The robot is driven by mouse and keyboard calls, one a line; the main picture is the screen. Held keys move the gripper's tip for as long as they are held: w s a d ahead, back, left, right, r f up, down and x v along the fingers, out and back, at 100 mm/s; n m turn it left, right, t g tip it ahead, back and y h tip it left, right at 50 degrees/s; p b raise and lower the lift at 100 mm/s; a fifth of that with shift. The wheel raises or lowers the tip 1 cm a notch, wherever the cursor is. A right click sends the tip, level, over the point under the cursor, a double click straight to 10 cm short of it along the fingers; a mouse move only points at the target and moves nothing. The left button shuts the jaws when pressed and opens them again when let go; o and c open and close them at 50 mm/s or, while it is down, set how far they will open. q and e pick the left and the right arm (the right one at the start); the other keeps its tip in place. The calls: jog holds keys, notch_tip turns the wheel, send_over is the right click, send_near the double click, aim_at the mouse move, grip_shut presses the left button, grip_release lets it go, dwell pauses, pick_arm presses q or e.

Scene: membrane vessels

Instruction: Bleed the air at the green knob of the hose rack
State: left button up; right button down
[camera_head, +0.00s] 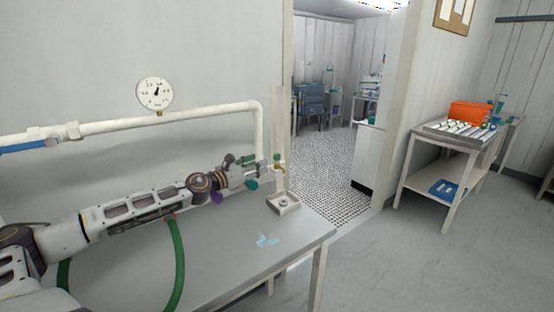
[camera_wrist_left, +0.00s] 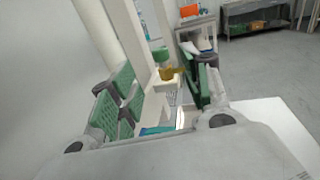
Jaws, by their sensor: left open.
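The green knob (camera_head: 277,157) sits on top of a small brass valve (camera_head: 278,167) on a white upright post of the rack. In the left wrist view the green knob (camera_wrist_left: 160,55) and brass valve (camera_wrist_left: 173,73) show ahead between the finger pads. My left gripper (camera_head: 262,170) reaches in from the left, close to the valve. In the wrist view its green-padded fingers (camera_wrist_left: 155,85) are spread with nothing held. I cannot tell whether they touch the knob. My right gripper is not in view.
A small square tray (camera_head: 284,205) stands below the valve on the grey table (camera_head: 230,250). A dial gauge (camera_head: 155,93) tops the white pipe (camera_head: 190,116). A cart (camera_head: 445,178) stands right.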

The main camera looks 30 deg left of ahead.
aim_at(277, 157)
pick_arm(q)
jog(key=shift+w+d, duration=0.25)
jog(key=shift+w, duration=0.9)
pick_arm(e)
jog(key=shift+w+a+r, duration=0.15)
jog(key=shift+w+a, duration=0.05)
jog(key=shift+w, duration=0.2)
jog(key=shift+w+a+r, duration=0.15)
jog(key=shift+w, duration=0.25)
pick_arm(q)
jog(key=shift+w, duration=0.1)
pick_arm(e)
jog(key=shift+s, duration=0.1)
pick_arm(q)
jog(key=shift+w+a, duration=0.1)
jog(key=shift+w, duration=0.25)
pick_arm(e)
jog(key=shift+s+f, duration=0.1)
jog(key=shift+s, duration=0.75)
pick_arm(q)
jog(key=shift+w+p, duration=0.35)
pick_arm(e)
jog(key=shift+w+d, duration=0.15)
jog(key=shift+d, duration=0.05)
